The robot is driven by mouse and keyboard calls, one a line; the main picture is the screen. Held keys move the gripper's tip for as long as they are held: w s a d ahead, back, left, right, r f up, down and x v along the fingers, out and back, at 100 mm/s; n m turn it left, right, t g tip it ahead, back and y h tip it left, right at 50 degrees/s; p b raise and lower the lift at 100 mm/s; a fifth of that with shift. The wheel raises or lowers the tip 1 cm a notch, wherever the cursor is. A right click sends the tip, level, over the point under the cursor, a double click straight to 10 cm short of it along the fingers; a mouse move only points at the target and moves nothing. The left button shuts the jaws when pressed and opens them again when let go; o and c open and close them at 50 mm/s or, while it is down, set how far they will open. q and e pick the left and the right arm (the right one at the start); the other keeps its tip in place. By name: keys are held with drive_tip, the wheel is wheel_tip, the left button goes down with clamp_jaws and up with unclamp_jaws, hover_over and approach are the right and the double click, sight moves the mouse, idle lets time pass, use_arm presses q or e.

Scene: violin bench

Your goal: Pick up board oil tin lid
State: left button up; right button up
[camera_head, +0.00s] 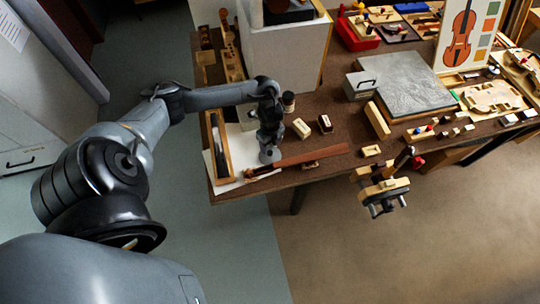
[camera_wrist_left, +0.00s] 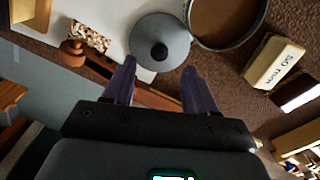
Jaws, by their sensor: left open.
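The board oil tin lid (camera_wrist_left: 160,42) is a grey disc with a black knob, lying flat in the left wrist view. In the head view its grey edge (camera_head: 268,156) shows under my left gripper. The open tin (camera_wrist_left: 228,18), with a grey rim and brown inside, is right beside the lid. My left gripper (camera_head: 270,146) points down over the lid. Its two dark fingers (camera_wrist_left: 160,75) are open and empty, with the knob beyond and between their tips. I cannot tell the gap in height. My right gripper is not in view.
A long brown wooden piece (camera_head: 305,158) lies along the bench's front edge. A white sheet (camera_head: 228,185) and a wooden tray (camera_head: 216,140) are on the left. A large white box (camera_head: 285,60) rises behind.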

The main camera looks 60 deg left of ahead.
sight(270, 152)
use_arm(q)
drive_tip(key=shift+f+b, duration=0.45)
drive_tip(key=shift+f, duration=2.1)
drive_tip(key=shift+c, duration=0.3)
clamp_jaws()
drive_tip(key=shift+a, duration=0.1)
